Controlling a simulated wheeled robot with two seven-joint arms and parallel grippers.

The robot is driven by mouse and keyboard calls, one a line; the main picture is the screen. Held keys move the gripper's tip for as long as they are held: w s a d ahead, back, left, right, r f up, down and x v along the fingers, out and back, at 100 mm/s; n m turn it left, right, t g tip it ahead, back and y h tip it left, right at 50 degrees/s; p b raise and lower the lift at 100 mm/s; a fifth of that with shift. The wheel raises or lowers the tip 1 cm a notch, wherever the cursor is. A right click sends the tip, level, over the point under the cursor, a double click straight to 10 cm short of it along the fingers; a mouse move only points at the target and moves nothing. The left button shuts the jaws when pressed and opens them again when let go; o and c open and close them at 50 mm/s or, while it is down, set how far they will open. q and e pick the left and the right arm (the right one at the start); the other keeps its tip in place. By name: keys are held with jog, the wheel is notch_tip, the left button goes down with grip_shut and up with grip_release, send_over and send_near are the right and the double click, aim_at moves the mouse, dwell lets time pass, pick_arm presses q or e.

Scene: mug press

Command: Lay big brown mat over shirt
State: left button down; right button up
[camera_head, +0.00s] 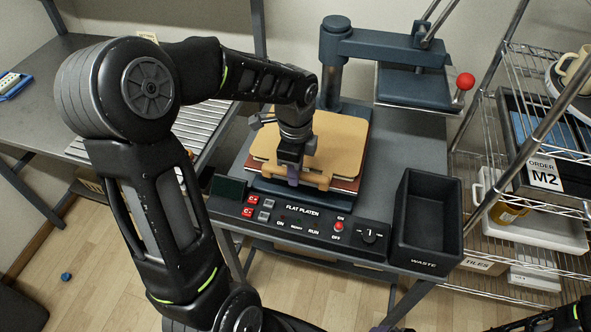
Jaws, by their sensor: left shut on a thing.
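The big brown mat (340,137), tan and flat, lies over the lower platen of the press. My left gripper (291,173) reaches down from above at the mat's front edge and is shut on the mat there, at a thick tan bar-like edge. A reddish-brown layer (345,185) shows under the mat at the front right. I cannot tell whether it is the shirt; the mat hides most of what lies below. My right gripper is not in view; only dark parts of my right arm show at the bottom right.
The press's upper platen (412,90) is swung to the right, clear of the mat, with a red-knobbed handle (465,82). A control panel (315,222) and black waste bin (428,222) stand in front. A wire rack (520,150) is right; a grey table (40,100) is left.

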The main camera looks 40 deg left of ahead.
pick_arm(q)
jog(key=shift+f, duration=0.15)
jog(key=c, duration=1.3)
grip_release()
notch_tip(320, 180, up, 12)
jog(key=shift+r, duration=0.2)
